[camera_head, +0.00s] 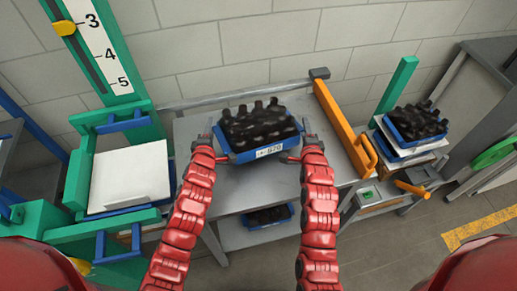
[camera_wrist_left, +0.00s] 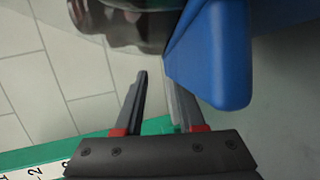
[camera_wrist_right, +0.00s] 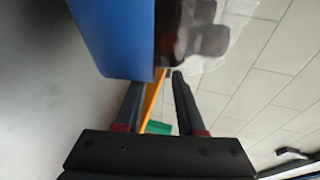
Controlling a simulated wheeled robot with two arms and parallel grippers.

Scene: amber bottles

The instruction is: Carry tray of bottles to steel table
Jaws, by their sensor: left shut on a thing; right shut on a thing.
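A blue tray (camera_head: 230,155) full of dark amber bottles (camera_head: 258,122) is in the middle of the head view, over the grey steel table (camera_head: 232,192). A white label faces me. My left gripper (camera_head: 207,140) is shut on the tray's left side and my right gripper (camera_head: 306,140) on its right side. The tray's blue wall shows in the left wrist view (camera_wrist_left: 215,60) and the right wrist view (camera_wrist_right: 118,35), beside the fingers. The tray looks about level. I cannot tell whether its underside touches the table.
An orange rail (camera_head: 340,125) runs along the table's right edge. Another blue tray of bottles (camera_head: 415,125) sits on a stack at right. A green frame (camera_head: 78,175) holding a white-topped stack (camera_head: 128,175) stands at left. Another tray (camera_head: 268,217) is on the lower shelf.

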